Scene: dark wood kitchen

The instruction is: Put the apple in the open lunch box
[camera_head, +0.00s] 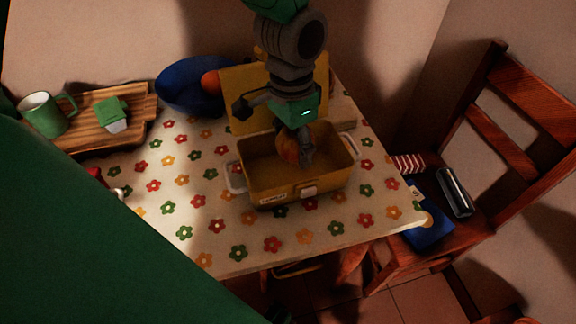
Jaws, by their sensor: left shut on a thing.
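The open lunch box (290,188) is yellow and stands on the table, with white handles at its sides. Its lid (236,98) is raised at the back. My left gripper (300,152) points down over the box opening. It is shut on the red-orange apple (287,149), which is partly hidden by the fingers. The apple appears within the box's opening, low between the walls; whether it touches the box floor cannot be told. My right gripper is not in view.
A blue bowl (185,97) with an orange-red round thing (210,82) stands behind left. A wooden board (95,133) holds a green mug (42,116) and a green-and-white item (112,113). A chair (515,125) stands right. The flowered tablecloth (215,225) is clear in front.

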